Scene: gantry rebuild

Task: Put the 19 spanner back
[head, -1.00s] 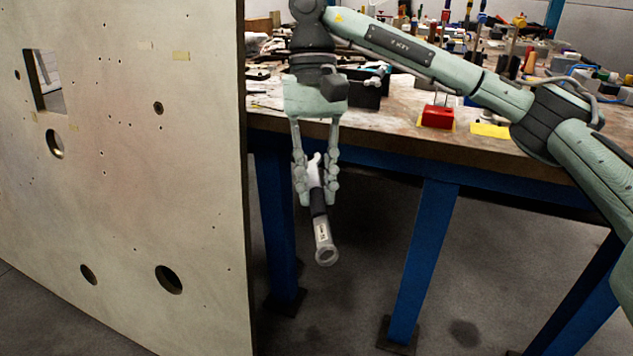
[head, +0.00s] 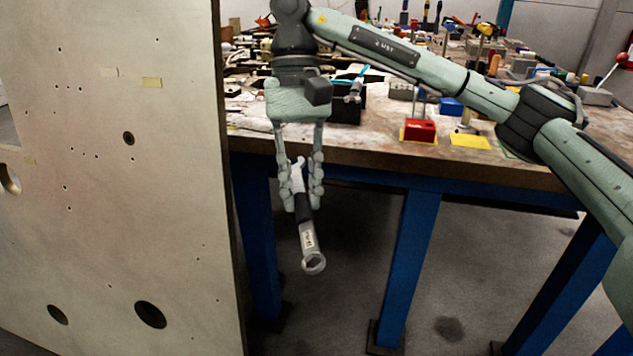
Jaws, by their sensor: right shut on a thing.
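My right gripper (head: 300,187) points down in front of the workbench's front edge. It is shut on a spanner (head: 307,236), which hangs tilted with its ring end low and its other end between the fingers. The spanner has a dark band and a pale label on its shaft; the label is too small to read. The spanner is in the air, apart from the bench and the panel. My left gripper is not in view.
A large pale panel (head: 110,190) with holes stands upright at the left. The workbench (head: 370,150) on blue legs is crowded with tools at the back. A red block (head: 420,130), a yellow patch (head: 470,142) and a dark box (head: 346,104) are near its front edge.

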